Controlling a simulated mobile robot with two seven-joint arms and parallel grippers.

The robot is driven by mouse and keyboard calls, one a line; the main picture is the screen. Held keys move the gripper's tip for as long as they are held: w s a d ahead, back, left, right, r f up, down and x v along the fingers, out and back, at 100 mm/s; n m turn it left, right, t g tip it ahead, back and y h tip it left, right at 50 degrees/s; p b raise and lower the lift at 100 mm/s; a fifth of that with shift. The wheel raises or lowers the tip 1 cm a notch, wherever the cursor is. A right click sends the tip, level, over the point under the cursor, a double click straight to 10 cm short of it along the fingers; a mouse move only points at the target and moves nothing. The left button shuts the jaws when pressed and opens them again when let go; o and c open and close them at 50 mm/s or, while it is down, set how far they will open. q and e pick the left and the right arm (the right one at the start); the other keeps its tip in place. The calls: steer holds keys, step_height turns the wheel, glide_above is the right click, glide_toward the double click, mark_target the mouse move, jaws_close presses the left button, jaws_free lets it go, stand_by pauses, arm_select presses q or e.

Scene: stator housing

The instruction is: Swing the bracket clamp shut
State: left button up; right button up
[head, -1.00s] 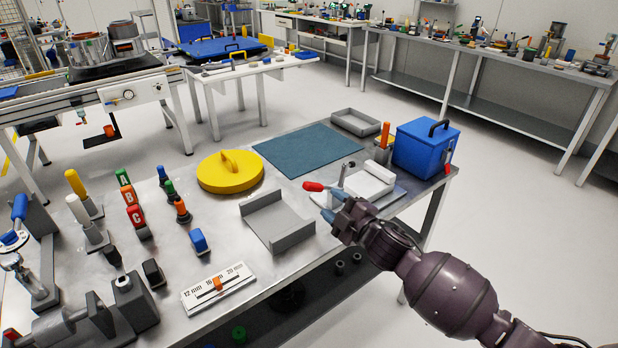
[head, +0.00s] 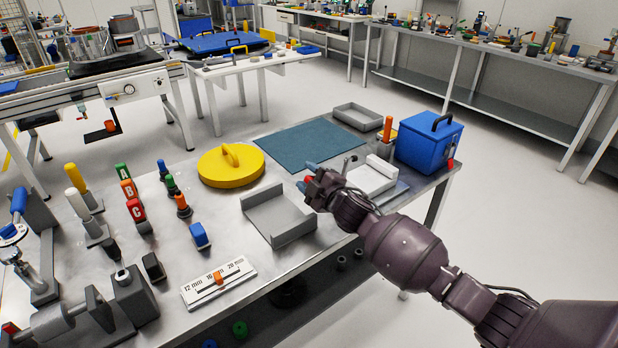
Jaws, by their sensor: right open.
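The bracket clamp sits on the metal table at the right, in the head view. Its red handle tip (head: 308,180) shows only as a small patch beside my right gripper; the rest of the handle is hidden behind the hand. A thin dark upright part of the clamp (head: 350,160) shows behind my wrist. A white bracket block (head: 372,178) lies on the fixture to the right, partly covered by my arm. My right gripper (head: 307,176) is open, with blue-grey fingertips around or right beside the red tip; I cannot tell if they touch it. My left gripper is not in view.
A grey tray (head: 278,216) lies just left of my right gripper. A blue box (head: 428,145) and an orange-handled tool (head: 387,130) stand behind the fixture. A yellow round lid (head: 231,167) and a teal mat (head: 308,146) lie farther back.

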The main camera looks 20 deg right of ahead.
steer(key=shift+c, duration=0.2)
jaws_close()
